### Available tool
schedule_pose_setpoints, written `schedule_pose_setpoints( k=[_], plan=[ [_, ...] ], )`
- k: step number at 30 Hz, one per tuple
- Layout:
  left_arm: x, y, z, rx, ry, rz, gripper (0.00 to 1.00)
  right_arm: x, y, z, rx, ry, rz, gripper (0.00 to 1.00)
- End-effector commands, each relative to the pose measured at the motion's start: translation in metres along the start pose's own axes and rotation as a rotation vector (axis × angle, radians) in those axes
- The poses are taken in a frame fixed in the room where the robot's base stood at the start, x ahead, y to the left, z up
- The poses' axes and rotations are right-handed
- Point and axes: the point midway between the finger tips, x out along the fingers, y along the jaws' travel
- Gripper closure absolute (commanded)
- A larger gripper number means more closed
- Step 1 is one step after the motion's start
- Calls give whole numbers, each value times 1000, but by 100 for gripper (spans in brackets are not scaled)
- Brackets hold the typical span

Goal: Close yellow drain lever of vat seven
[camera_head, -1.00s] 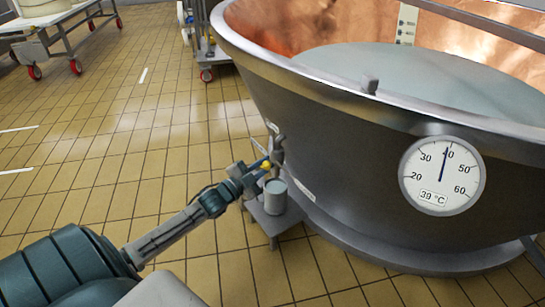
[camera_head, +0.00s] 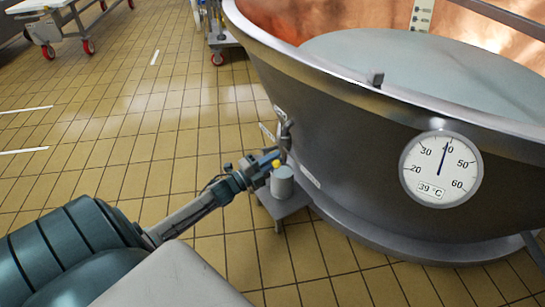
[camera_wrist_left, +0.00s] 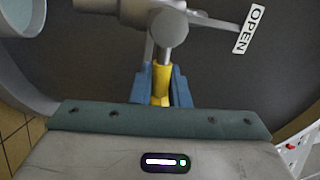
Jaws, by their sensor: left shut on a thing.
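The vat (camera_head: 350,130) is a large steel tub with a copper inside, filled with pale liquid. Its drain valve (camera_head: 284,130) sits low on the left side. The yellow lever (camera_wrist_left: 161,84) hangs from the grey valve body (camera_wrist_left: 168,28) in the left wrist view. My left gripper (camera_head: 272,160) is shut on the lever, its blue fingers on both sides of the yellow grip (camera_head: 276,163). An OPEN label (camera_wrist_left: 249,29) is on the vat wall right of the valve in the wrist view. My right gripper is not in view.
A grey canister (camera_head: 282,182) stands on a small stand (camera_head: 283,206) just below the lever. A dial (camera_head: 440,169) on the vat reads 39 °C. Wheeled carts (camera_head: 62,25) stand at the back. The tiled floor left of the vat is clear.

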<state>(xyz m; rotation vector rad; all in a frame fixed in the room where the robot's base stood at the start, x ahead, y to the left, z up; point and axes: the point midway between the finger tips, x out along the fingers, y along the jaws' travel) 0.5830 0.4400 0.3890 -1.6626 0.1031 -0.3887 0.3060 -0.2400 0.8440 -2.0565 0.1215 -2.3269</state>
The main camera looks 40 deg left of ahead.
Motion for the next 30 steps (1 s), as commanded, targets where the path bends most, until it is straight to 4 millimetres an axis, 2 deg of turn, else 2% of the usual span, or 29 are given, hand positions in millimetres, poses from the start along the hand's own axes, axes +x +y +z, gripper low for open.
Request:
schedule_pose_setpoints(
  k=[1,9,22,23,25,26,30],
  plan=[
    [-1,2,-7,15,16,-8,100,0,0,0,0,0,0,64],
    [-3,7,-7,79,29,-6,100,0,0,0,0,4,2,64],
    [-4,8,-8,91,31,-5,100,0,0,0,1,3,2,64],
    [-4,8,-8,91,31,-5,83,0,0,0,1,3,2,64],
    [-4,8,-7,90,31,-6,69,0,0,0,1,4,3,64],
    [-4,8,-7,90,30,-6,66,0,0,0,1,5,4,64],
    [-3,8,-5,90,27,-4,66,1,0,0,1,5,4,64]
  ],
)
